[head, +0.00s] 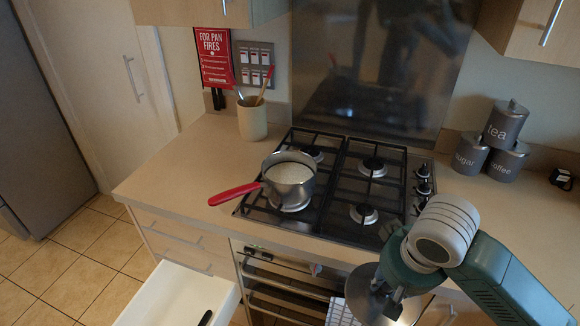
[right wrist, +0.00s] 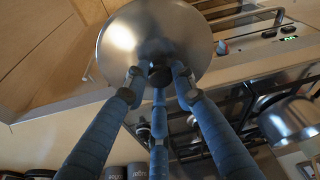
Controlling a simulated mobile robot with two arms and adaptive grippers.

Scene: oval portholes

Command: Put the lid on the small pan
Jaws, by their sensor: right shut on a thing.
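The small pan (head: 291,174) is metal with a red handle (head: 234,194) pointing left. It stands upright on the front left of the hob, uncovered, with something pale inside. Part of a metal pan also shows at the right of the right wrist view (right wrist: 292,120). The round metal lid (head: 362,301) hangs in front of the counter, right of the pan and apart from it. My right gripper (right wrist: 158,78) is shut on the lid's dark knob, and the lid's shiny disc (right wrist: 150,30) lies beyond the fingers. My left gripper is not in view.
The black gas hob (head: 350,180) has raised grates. A utensil pot (head: 252,118) stands behind left, and grey canisters (head: 506,124) stand at the right. An open white drawer (head: 165,295) juts out at the lower left. The counter (head: 180,165) left of the hob is clear.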

